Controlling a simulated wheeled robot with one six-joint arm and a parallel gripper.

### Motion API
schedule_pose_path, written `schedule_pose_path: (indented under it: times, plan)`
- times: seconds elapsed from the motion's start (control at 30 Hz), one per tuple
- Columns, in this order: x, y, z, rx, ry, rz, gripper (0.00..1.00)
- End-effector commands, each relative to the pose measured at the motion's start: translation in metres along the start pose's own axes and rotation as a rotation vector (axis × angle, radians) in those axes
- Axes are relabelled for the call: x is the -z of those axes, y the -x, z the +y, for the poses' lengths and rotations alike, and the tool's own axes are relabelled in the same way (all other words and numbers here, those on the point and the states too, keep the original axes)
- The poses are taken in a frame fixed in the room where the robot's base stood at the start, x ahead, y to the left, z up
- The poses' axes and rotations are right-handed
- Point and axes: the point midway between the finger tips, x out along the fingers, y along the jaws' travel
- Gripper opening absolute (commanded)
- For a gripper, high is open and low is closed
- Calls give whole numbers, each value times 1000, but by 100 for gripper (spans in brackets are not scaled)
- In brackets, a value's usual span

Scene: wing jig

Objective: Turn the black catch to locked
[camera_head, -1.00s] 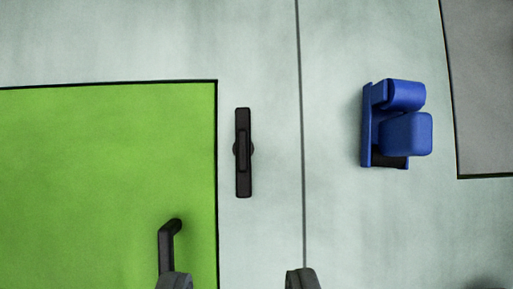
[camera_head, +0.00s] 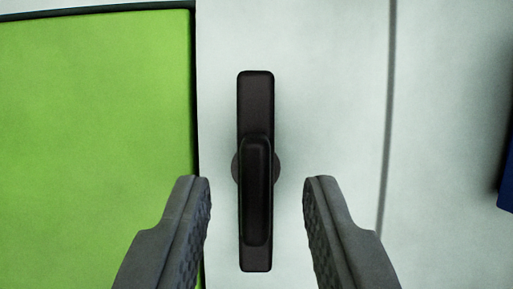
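The black catch (camera_head: 256,105) is a long dark bar with a raised grip and a round hub behind its middle, on a pale panel. It stands upright in the picture, in line with its long axis. My gripper (camera_head: 256,183) is open, with one grey finger on each side of the lower half of the catch. Gaps show between both fingers and the catch, so neither finger appears to touch it. No lock marking is visible.
A green panel (camera_head: 95,130) with a dark edge lies to the left, partly behind the left finger. A dark seam (camera_head: 388,110) runs down the pale panel (camera_head: 330,80) on the right. Part of a blue fitting (camera_head: 506,180) shows at the right edge.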

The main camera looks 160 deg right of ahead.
Motion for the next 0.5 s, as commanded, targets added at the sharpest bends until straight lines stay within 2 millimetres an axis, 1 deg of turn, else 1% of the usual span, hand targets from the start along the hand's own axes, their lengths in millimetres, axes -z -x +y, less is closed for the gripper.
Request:
schedule_pose_path:
  times: [0.03, 0.17, 0.43, 0.47, 0.5]
  plan:
    - [0, -4, 0, 0, 0, -1, 33]
    - [0, -9, 0, 0, 0, 1, 33]
    - [0, -11, 0, 0, 0, 1, 33]
    - [0, -11, 0, 0, 0, 1, 31]
    - [0, -11, 0, 0, 0, 1, 23]
